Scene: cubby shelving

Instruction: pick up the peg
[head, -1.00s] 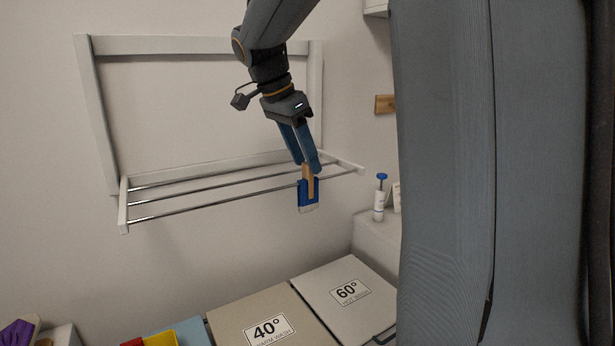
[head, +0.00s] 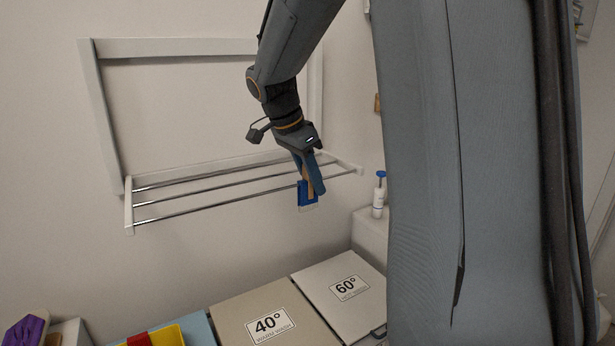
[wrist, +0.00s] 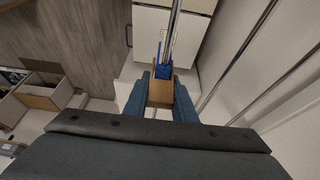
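The peg (head: 305,181) is a small wooden piece, upright at the right part of the drying rack's front bar. A blue piece with a pale lower edge (head: 307,200) hangs around its lower part. My gripper (head: 313,186) points down from above, its two blue fingers on either side of the peg. In the wrist view the peg (wrist: 161,94) sits between the fingers, with the blue piece (wrist: 163,70) beyond it. The fingers are very close to its sides; whether they press on it cannot be told. The peg's far side is hidden.
The white wall-mounted drying rack (head: 128,215) has several metal bars close to my gripper. Below stand lidded bins, marked 40° (head: 262,312) and 60° (head: 340,275). A blue-topped pump bottle (head: 378,195) stands at right. Open air lies in front of the rack.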

